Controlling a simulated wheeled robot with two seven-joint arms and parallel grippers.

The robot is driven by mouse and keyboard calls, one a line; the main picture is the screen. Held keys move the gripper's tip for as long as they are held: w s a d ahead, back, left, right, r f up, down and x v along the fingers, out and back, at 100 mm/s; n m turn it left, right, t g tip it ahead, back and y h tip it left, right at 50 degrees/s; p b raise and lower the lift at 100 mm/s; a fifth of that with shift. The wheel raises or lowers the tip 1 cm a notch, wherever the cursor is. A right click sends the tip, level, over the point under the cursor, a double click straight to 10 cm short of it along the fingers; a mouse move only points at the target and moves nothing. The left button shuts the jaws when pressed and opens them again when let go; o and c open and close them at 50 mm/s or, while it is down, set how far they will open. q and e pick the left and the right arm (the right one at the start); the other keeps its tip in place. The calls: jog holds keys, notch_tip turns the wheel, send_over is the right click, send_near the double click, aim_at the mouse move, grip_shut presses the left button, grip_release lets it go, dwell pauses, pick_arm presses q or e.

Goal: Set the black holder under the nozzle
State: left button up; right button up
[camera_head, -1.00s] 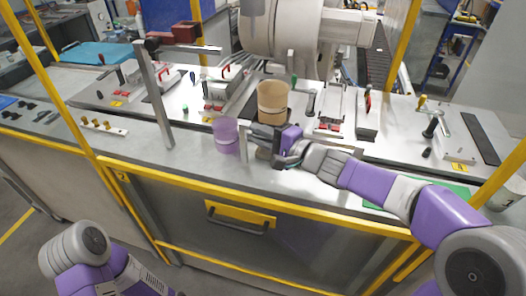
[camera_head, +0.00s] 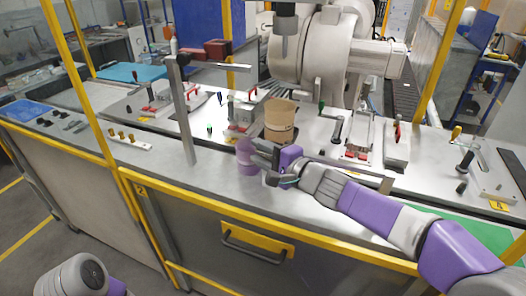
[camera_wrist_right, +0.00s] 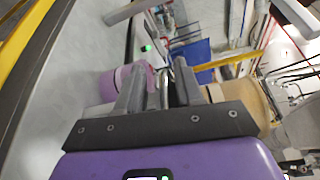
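My right gripper (camera_head: 262,160) is low over the front of the bench, its fingertips overlapping a purple cup (camera_head: 246,165). In the right wrist view the two fingers (camera_wrist_right: 160,88) stand apart, and the purple cup (camera_wrist_right: 108,84) shows behind the left one. A thin metallic piece shows between the fingers; I cannot tell whether they touch it. A dark grey vertical cylinder (camera_head: 285,38), possibly the nozzle, hangs in front of the white robot arm. I cannot pick out the black holder for certain. My left gripper is out of view.
A tan cup (camera_head: 280,122) stands behind my right gripper and shows right of the fingers in the wrist view (camera_wrist_right: 248,98). A grey upright post (camera_head: 184,115) stands to the left. Yellow rails (camera_head: 220,213) edge the bench front.

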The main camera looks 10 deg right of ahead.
jog(key=shift+s+d+r, duration=0.1)
jog(key=shift+d+r, duration=0.05)
jog(key=shift+r, duration=0.05)
jog(key=shift+s+d, duration=0.15)
jog(key=shift+s, duration=0.05)
jog(key=v, duration=0.6)
jog(key=shift+s+d+p, duration=0.15)
jog(key=shift+s+p, duration=0.3)
